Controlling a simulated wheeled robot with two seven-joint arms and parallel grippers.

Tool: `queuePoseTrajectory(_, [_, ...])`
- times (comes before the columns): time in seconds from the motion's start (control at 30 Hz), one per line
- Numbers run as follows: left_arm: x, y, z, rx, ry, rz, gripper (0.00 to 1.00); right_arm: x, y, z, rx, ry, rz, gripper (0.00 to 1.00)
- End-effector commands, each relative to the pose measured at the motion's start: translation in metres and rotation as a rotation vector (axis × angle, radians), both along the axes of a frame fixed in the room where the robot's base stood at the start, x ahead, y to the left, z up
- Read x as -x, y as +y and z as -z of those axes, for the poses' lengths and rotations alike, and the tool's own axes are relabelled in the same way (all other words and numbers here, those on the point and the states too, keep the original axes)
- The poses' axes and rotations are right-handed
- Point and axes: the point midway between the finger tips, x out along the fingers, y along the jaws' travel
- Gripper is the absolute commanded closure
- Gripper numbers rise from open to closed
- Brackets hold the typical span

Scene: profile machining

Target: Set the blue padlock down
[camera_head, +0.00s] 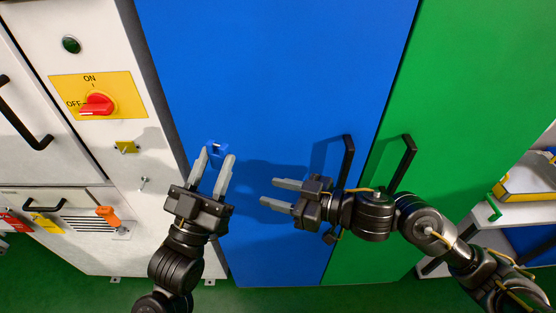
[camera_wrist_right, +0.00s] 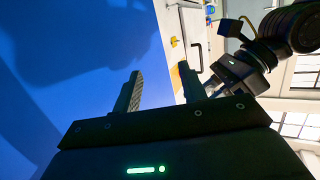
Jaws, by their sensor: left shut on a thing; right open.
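The small blue padlock (camera_head: 217,148) is at the fingertips of my left gripper (camera_head: 218,165) in the head view. That gripper is shut on it and holds it in front of the blue cabinet door, near its left edge. The padlock's lower part is partly hidden by the fingers. My right gripper (camera_head: 270,192) is open and empty in front of the blue door, pointing left toward the left gripper. In the right wrist view its two fingers (camera_wrist_right: 158,88) stand apart with nothing between them.
A white machine panel with a red rotary switch (camera_head: 97,104) and an orange-handled lever (camera_head: 108,214) stands at left. The blue door (camera_head: 270,70) and green door (camera_head: 465,90) have black handles (camera_head: 347,160). A shelf with a yellow-edged box (camera_head: 525,185) is at right.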

Motion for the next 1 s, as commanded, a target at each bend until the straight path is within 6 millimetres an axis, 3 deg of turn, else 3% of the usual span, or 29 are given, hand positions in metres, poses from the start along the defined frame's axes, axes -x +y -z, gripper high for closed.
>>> queuePoseTrajectory(0.03, [0.0, 0.0, 0.0, 0.0, -0.001, 0.0, 0.91, 0.004, 0.002, -0.028, -0.029, -0.03, -0.008, 0.58])
queuePoseTrajectory(0.1, [0.0, 0.0, 0.0, 0.0, -0.001, 0.0, 0.91, 0.011, 0.003, -0.06, -0.068, -0.05, -0.013, 0.58])
queuePoseTrajectory(0.2, [0.0, 0.0, 0.0, 0.0, -0.001, 0.0, 0.91, 0.023, 0.003, -0.095, -0.114, -0.075, -0.022, 0.58])
queuePoseTrajectory(0.3, [0.0, 0.0, 0.0, 0.0, -0.001, 0.0, 0.91, 0.032, 0.002, -0.118, -0.145, -0.091, -0.03, 0.58])
queuePoseTrajectory(0.43, [0.0, 0.0, 0.0, 0.0, -0.001, 0.0, 0.91, 0.04, 0.002, -0.132, -0.165, -0.1, -0.036, 0.58])
queuePoseTrajectory(0.67, [0.0, 0.0, 0.0, 0.0, -0.001, 0.0, 0.91, 0.041, 0.003, -0.135, -0.173, -0.1, -0.037, 0.58])
queuePoseTrajectory(1.0, [0.0, 0.0, 0.0, 0.0, -0.001, 0.0, 0.91, 0.031, 0.026, -0.136, -0.18, -0.094, -0.038, 0.58])
